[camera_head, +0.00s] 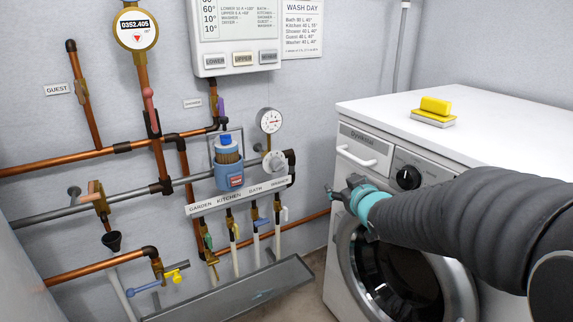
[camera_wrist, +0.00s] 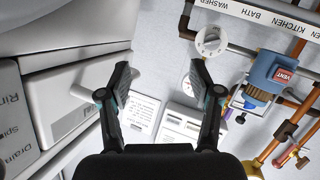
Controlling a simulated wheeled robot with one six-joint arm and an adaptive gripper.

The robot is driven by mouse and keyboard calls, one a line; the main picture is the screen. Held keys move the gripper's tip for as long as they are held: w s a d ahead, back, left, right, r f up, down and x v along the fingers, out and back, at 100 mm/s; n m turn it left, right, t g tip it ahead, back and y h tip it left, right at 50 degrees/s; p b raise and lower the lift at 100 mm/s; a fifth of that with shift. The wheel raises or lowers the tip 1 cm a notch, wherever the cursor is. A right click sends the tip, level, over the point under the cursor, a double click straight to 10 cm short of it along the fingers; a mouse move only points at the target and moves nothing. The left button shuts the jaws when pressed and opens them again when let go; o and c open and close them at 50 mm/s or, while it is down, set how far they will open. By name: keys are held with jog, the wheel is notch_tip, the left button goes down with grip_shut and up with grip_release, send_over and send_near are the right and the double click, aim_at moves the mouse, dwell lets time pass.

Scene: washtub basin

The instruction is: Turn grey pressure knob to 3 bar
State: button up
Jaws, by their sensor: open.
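The grey pressure knob (camera_head: 274,161) sits on the pipework below a round pressure gauge (camera_head: 270,121) with a white dial. The gauge's needle reading is too small to tell. In the wrist view the knob (camera_wrist: 210,41) lies just above and beyond the right fingertip, and the gauge (camera_wrist: 190,86) shows partly behind that finger. My gripper (camera_head: 350,194) is in front of the washing machine, to the right of and below the knob. In the wrist view my gripper (camera_wrist: 162,82) is open, with nothing between its fingers and apart from the knob.
The washing machine (camera_head: 440,125) stands at the right, with a yellow sponge (camera_head: 436,105) on top. A blue filter unit (camera_head: 229,165) is left of the knob. A labelled strip (camera_head: 240,196) with several valves runs below. A grey trough (camera_head: 235,292) lies lower down.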

aim_at(281, 167)
jog(key=w+a+f+n+y, duration=0.1)
jog(key=w+a+y, duration=0.1)
jog(key=w+a, duration=0.3)
jog(key=w+a+f+n+y+p, duration=0.1)
jog(key=w+a+y, duration=0.1)
jog(key=w+a, duration=0.3)
jog(key=w+a+f+n+y, duration=0.1)
jog(key=w+a+n+y, duration=0.1)
jog(key=w+a, duration=0.3)
jog(key=shift+w+a+f+y, duration=0.2)
jog(key=shift+a+y, duration=0.1)
jog(key=shift+a, duration=0.15)
jog(key=shift+w+a+f+y, duration=0.1)
jog(key=shift+a+f+y, duration=0.05)
jog(key=shift+a+y, duration=0.2)
jog(key=c, duration=1.1)
